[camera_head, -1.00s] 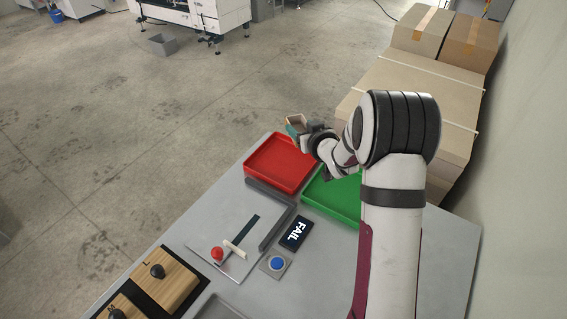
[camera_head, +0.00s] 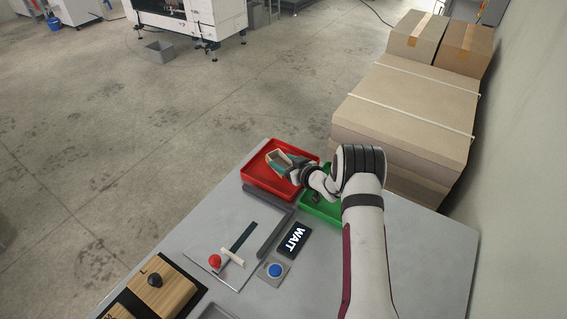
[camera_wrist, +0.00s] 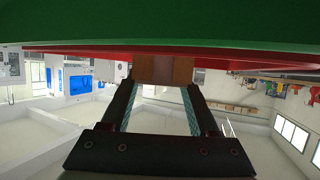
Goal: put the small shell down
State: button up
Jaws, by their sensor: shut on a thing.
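In the wrist view a brown part of the shell (camera_wrist: 163,69) shows between the ends of my gripper's fingers (camera_wrist: 163,90), just below the red tray's edge (camera_wrist: 90,49). My wrist hides part of the shell.
A green tray (camera_head: 312,208) lies right of the red one, partly behind my arm. A dark bar (camera_head: 268,222), a display reading WAIT (camera_head: 295,240), a blue button (camera_head: 275,270) and a red-knobbed lever (camera_head: 215,261) are nearer. Cardboard boxes (camera_head: 405,110) stand behind.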

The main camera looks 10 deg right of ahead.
jog(key=shift+f, duration=0.3)
jog(key=o, duration=1.3)
jog(key=shift+f, duration=0.15)
